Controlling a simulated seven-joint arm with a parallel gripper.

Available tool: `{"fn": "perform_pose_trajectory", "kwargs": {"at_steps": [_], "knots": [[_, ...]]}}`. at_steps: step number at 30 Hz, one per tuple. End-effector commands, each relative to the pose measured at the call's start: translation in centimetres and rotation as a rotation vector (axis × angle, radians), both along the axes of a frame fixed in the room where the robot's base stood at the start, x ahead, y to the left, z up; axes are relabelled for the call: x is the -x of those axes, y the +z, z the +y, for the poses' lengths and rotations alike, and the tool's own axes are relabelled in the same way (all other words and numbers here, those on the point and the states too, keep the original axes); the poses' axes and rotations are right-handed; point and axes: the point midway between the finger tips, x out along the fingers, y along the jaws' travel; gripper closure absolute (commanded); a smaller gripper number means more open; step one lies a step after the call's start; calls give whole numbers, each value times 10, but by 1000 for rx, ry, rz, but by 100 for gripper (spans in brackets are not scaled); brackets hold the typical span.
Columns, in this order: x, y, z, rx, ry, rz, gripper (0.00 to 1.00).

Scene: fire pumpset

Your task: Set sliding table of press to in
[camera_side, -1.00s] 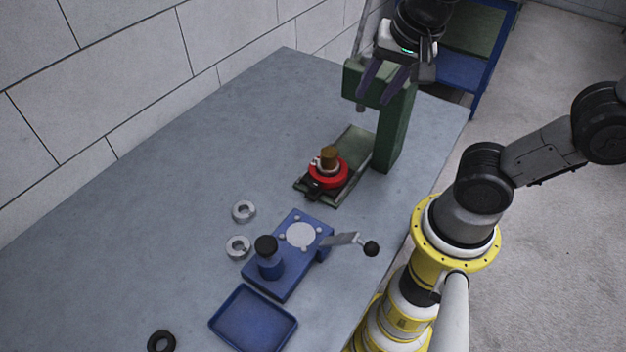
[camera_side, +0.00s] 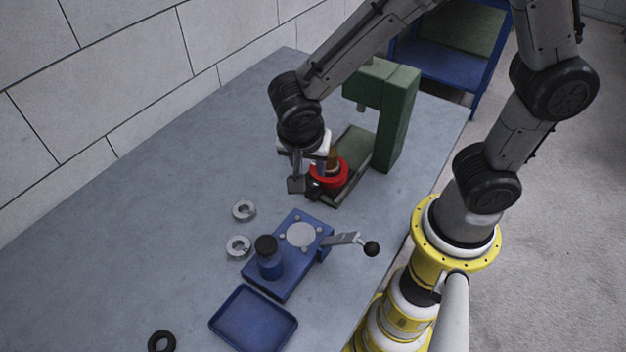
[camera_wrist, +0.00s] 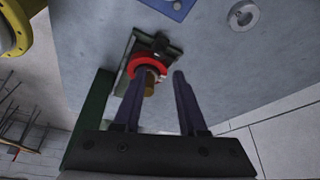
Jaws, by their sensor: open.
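The green press (camera_side: 394,115) stands at the far right of the table, its column and head over a dark green rail. The sliding table (camera_side: 314,190) is at the front end of the rail, out from under the press head. A red ring-shaped part (camera_side: 330,178) with a brass-brown piece in its middle sits on it. My gripper (camera_side: 308,182) is low at the left side of the red part. In the wrist view, the open fingers (camera_wrist: 158,98) point toward the sliding table (camera_wrist: 160,47), with the brown piece (camera_wrist: 150,88) partly behind the left finger. Contact cannot be told.
A blue fixture (camera_side: 290,262) with a crank handle (camera_side: 371,249) stands in front. Two metal rings (camera_side: 244,211) lie left of it. A blue tray (camera_side: 253,318) and a black ring (camera_side: 161,341) lie nearer. The table's left side is clear.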

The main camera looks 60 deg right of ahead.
Motion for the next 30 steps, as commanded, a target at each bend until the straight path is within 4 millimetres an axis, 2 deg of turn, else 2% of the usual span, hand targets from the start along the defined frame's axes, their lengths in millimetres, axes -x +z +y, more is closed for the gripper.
{"fn": "perform_pose_trajectory", "kwargs": {"at_steps": [6, 13, 18, 27, 28, 30], "knots": [[-5, -41, -17, 2, -3, 6, 59], [-11, -73, -29, 3, -2, 4, 59], [-13, -83, -32, -1, 0, 1, 59], [-13, -85, -33, -1, -1, 0, 59], [-13, -85, -33, -1, -1, 0, 61], [-13, -85, -33, -1, -1, 0, 73]]}}
